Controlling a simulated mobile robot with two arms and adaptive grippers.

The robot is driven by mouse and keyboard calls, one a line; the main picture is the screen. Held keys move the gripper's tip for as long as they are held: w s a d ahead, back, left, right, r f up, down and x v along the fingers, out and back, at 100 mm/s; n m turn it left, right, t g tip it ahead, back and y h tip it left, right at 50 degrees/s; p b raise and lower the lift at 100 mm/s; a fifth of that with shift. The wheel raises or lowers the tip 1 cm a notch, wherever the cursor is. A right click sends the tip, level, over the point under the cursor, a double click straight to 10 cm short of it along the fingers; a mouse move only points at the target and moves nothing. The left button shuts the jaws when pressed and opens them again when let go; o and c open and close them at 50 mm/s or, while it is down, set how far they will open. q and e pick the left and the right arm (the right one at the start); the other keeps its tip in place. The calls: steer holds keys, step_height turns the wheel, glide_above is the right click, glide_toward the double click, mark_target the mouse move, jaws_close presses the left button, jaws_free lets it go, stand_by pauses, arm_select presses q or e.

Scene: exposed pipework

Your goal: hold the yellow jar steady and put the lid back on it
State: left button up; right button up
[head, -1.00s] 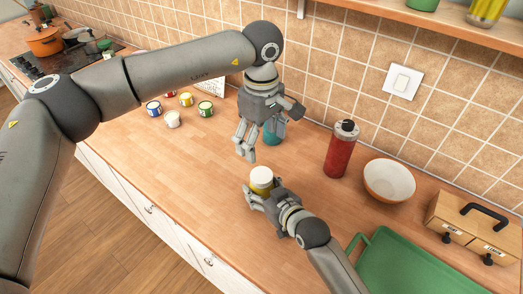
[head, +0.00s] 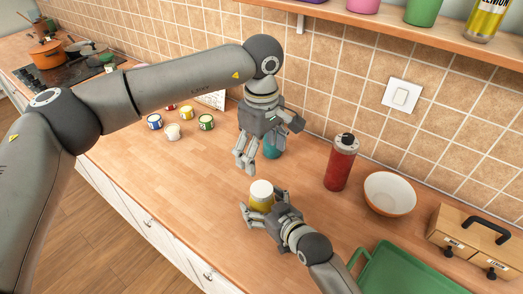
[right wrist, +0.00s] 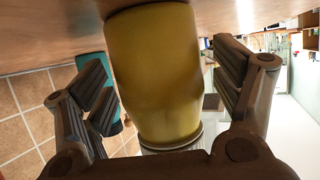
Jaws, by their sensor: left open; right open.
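The yellow jar (head: 261,203) stands upright on the counter, with a white lid (head: 261,188) on its top. The jar fills the middle of the right wrist view (right wrist: 155,75), upside down there, with its pale top (right wrist: 172,140) near the lower edge. My right gripper (head: 263,206) is open, its fingers on either side of the jar; in the right wrist view there is a gap beside each finger. My left gripper (head: 246,168) is open and empty, pointing down above and just behind the jar. Whether the lid is fully seated cannot be told.
A red bottle (head: 340,164), a white-orange bowl (head: 390,193), a wooden box (head: 468,238) and a green tray (head: 405,272) are to the right. Several small paint cans (head: 173,131) stand at left; the counter's front left is clear.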

steer(key=v, duration=1.1)
steer(key=shift+s+d+r, duration=0.1)
steer(key=shift+s+d, duration=0.05)
steer(key=shift+s, duration=0.15)
